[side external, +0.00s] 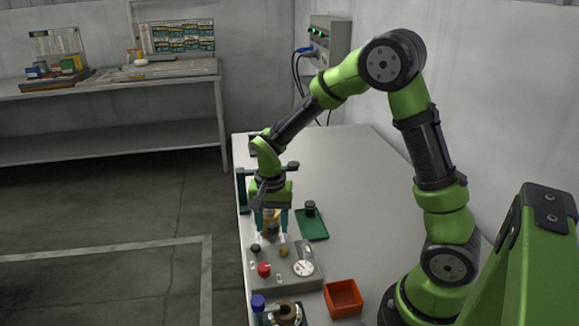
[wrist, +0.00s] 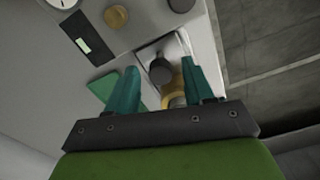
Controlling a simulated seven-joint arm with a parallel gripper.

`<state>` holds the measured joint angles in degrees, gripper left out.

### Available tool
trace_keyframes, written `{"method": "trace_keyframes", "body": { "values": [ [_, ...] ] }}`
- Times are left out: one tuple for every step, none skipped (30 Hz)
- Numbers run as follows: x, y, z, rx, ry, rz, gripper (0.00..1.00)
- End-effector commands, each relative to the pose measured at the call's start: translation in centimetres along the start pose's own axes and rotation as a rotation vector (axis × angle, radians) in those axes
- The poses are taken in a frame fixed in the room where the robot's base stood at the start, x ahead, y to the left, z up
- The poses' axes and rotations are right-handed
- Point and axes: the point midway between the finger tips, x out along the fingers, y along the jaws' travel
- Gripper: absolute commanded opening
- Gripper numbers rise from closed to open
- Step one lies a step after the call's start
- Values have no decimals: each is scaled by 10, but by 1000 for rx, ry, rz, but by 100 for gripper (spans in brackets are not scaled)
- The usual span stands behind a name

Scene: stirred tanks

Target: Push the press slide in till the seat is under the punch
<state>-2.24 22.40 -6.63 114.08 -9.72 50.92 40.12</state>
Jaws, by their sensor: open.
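My gripper (side external: 270,230) points down over the left side of the bench, behind the grey panel. Its two teal fingers stand apart in the wrist view (wrist: 157,67). A dark round knob (wrist: 161,71) on a pale plate shows between the fingertips; contact cannot be told. A yellow ring-like part (wrist: 173,99) lies nearer the palm, partly hidden by the gripper. A teal upright (side external: 242,190), perhaps part of the press, stands left of my gripper. The slide, seat and punch cannot be told apart clearly.
The grey panel (side external: 262,283) carries a red button (side external: 264,269), a gauge (side external: 303,268) and knobs. A green tray (side external: 318,231) with a dark cylinder (side external: 310,208) lies right of my gripper. An orange bin (side external: 343,299) and a blue-capped item (side external: 258,302) stand in front. The bench's far right is clear.

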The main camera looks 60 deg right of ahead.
Motion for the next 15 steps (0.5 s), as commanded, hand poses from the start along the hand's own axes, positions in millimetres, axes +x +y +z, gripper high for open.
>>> {"method": "trace_keyframes", "body": {
  "values": [
    [1,0,0,0,0,0,52],
    [1,0,0,0,0,0,52],
    [1,0,0,0,0,0,52],
    [1,0,0,0,0,0,52],
    [1,0,0,0,0,0,52],
    [1,0,0,0,0,0,52],
    [1,0,0,0,0,0,52],
    [1,0,0,0,0,0,49],
    [1,0,0,-1,0,0,43],
    [1,0,0,-1,0,0,38],
    [1,0,0,-1,0,0,34],
    [1,0,0,-1,0,0,28],
    [1,0,0,-1,0,0,23],
    [1,0,0,-1,0,0,19],
    [1,0,0,-1,0,0,12]
  ]
}}
